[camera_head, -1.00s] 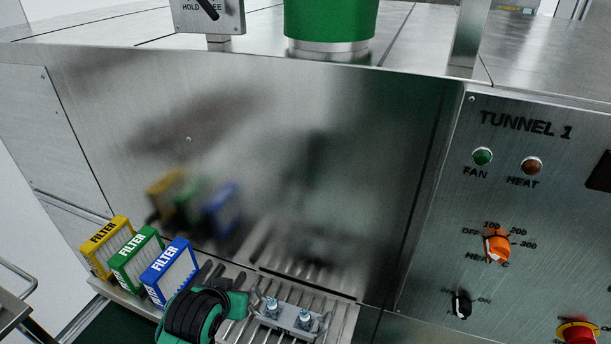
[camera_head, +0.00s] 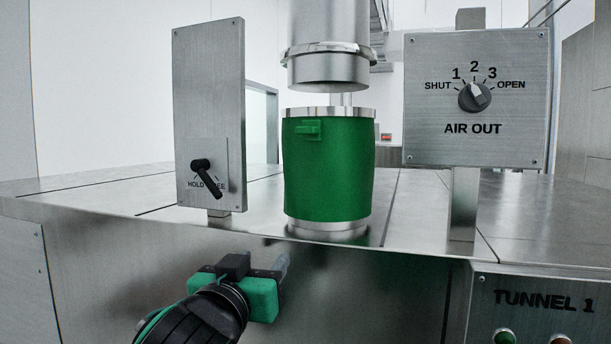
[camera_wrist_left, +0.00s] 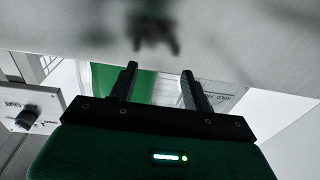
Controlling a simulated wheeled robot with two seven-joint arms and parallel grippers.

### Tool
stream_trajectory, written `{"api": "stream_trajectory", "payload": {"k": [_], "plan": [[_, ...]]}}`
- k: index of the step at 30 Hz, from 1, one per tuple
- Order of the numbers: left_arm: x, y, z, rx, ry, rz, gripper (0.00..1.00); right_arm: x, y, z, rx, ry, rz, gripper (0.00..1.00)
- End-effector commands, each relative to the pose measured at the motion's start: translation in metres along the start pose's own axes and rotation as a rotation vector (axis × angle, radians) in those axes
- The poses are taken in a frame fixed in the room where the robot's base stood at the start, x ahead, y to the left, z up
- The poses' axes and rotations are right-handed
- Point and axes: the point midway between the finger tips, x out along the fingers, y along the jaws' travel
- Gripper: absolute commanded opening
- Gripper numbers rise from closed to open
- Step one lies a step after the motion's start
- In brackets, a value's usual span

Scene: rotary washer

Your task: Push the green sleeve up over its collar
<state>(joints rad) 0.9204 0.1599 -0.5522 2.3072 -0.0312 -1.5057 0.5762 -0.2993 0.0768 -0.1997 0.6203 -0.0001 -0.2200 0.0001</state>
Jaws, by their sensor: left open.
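The green sleeve (camera_head: 328,175) stands upright around a metal duct stub on top of the machine, with a small green tab near its upper edge. A bare metal rim shows above it and a metal band below. The collar (camera_head: 328,55) rings the hanging pipe above, apart from the sleeve by a gap. My left gripper (camera_head: 283,268) is in front of the machine's front panel, below and left of the sleeve. In the left wrist view my left gripper (camera_wrist_left: 160,72) has its fingers apart with nothing between them; part of the green sleeve (camera_wrist_left: 112,80) shows behind. My right gripper is out of view.
A plate with a black HOLD lever (camera_head: 206,175) stands left of the sleeve. The AIR OUT dial box (camera_head: 475,100) stands on a post to the right. The machine's top edge lies between my left gripper and the sleeve.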

Motion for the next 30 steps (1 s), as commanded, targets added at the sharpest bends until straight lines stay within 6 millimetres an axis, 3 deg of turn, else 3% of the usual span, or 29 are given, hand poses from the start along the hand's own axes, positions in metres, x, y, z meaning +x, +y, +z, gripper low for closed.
{"api": "stream_trajectory", "payload": {"k": [1, 3, 9, 12, 17, 23, 30], "plan": [[-0.007, 0.008, -0.025, 0.009, 0.054, 0.011, 0.49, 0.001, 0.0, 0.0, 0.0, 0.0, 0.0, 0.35], [-0.018, 0.019, -0.054, 0.014, 0.116, 0.026, 0.49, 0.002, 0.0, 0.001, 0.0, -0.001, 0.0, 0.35], [-0.05, 0.046, -0.118, 0.027, 0.263, 0.063, 0.49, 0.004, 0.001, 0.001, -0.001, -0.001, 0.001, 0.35], [-0.062, 0.055, -0.137, 0.032, 0.308, 0.075, 0.49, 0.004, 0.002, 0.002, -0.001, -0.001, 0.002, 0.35], [-0.07, 0.061, -0.15, 0.035, 0.339, 0.084, 0.49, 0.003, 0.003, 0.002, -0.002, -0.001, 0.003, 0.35], [-0.051, 0.062, -0.16, 0.036, 0.339, 0.081, 0.49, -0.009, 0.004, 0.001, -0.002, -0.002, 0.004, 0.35], [-0.003, 0.067, -0.179, 0.037, 0.338, 0.081, 0.49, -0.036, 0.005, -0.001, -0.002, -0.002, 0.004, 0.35]]}}
